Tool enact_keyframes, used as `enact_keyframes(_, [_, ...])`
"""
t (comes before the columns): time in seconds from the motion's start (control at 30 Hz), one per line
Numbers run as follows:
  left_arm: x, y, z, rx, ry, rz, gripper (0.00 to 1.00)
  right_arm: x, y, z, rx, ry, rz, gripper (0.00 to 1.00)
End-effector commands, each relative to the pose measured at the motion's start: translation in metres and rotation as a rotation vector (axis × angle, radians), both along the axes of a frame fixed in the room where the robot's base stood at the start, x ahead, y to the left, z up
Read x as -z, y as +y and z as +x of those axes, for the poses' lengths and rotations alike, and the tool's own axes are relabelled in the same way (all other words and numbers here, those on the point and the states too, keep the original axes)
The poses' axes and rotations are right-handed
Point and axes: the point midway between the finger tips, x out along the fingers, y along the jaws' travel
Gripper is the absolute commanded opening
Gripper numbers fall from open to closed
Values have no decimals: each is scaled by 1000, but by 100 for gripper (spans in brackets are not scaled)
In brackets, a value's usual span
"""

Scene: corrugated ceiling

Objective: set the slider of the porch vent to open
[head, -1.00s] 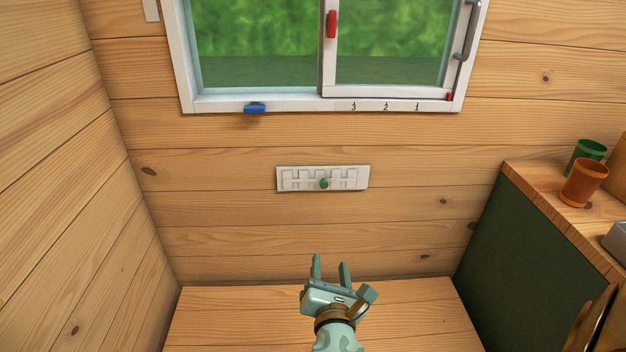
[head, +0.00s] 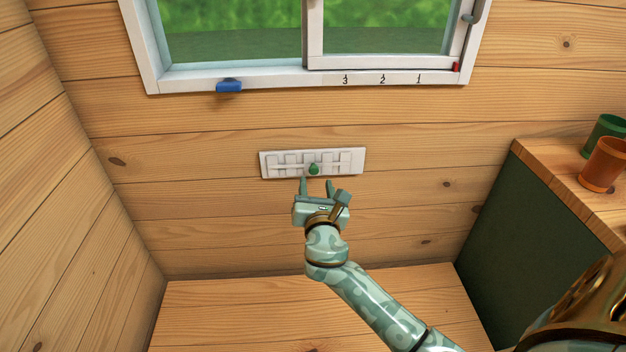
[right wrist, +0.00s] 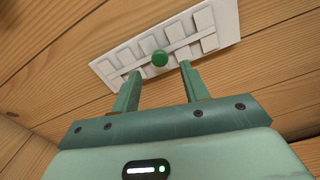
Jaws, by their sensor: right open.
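The porch vent (head: 347,160) is a white slatted plate on the wooden wall below the window. In the right wrist view the vent (right wrist: 225,20) runs across the top and the knob (right wrist: 159,58) shows between the two fingers. My right gripper (head: 317,184) is open and empty, just below the knob, with its fingers pointing up at the vent. I cannot tell whether a finger touches the plate. My left gripper is not in view.
The window (head: 280,78) is above the vent, with a blue handle (head: 229,85) and a red piece (head: 456,67) on its frame. A green-sided counter (head: 505,215) with a green cup (head: 604,135) and an orange cup (head: 603,165) stands at the right. The wall beside the vent is clear.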

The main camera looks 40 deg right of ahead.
Motion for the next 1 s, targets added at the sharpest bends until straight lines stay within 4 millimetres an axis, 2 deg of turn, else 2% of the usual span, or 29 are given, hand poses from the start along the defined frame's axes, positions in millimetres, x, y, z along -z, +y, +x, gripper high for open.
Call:
enact_keyframes(0.1, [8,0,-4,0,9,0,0,3,-11,19,0,1,1,45])
enact_keyframes(0.23, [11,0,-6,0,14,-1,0,2,-19,31,0,1,1,45])
enact_keyframes(0.6, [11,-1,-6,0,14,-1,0,0,-22,36,0,0,1,45])
enact_keyframes(0.77, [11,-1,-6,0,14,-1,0,0,-22,36,0,0,1,0])
enact_keyframes(1.0, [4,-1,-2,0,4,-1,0,-4,-30,30,1,-1,0,0])
